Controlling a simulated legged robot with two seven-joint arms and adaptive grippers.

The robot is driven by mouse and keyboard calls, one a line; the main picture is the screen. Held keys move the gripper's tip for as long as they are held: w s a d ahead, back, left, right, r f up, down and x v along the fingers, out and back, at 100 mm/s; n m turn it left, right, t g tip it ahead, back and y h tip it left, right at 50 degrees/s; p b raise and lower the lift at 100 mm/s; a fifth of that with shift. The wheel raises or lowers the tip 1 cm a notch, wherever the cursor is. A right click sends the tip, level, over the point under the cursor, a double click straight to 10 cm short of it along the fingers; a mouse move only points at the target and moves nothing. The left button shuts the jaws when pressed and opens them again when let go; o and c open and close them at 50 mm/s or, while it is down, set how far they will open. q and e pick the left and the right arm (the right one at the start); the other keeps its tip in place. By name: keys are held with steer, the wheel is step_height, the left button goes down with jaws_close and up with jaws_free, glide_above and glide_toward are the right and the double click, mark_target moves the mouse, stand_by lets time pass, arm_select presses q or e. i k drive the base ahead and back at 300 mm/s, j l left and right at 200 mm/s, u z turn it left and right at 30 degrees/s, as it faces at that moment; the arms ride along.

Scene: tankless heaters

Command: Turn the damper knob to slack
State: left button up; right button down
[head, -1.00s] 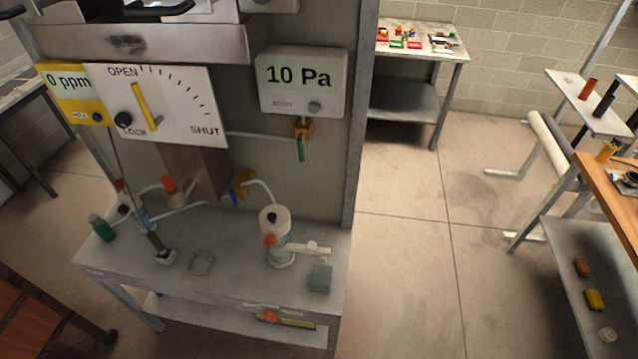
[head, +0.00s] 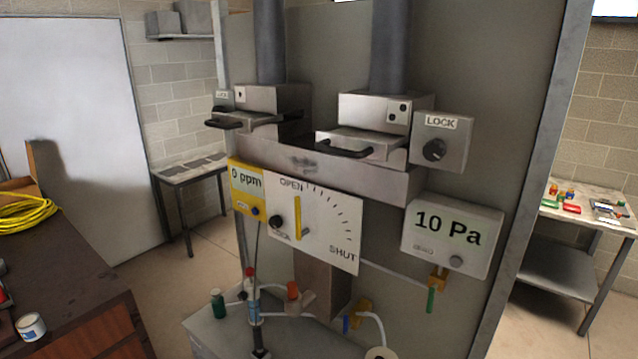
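A white damper plate (head: 335,240) marked OPEN at the top and SHUT at lower right is on the grey panel. Its yellow pointer (head: 298,217) stands nearly upright, near OPEN. A small black knob (head: 277,221) sits at the plate's left side. Small lettering below this knob is partly hidden; it seems to end in "OCK". I cannot tell the knob's setting. I see no label reading slack. Neither of my grippers is in view.
A grey box (head: 460,131) labelled LOCK carries another black knob. Two drawer-like units with black handles (head: 343,149) jut out above the plate. A 10 Pa gauge (head: 448,235) is at right, a yellow 0 ppm meter (head: 245,185) at left. Bottles and tubing stand on the bench below.

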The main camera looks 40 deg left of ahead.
mark_target(275, 221)
steer(key=j+u, duration=0.2)
steer(key=u, duration=1.25)
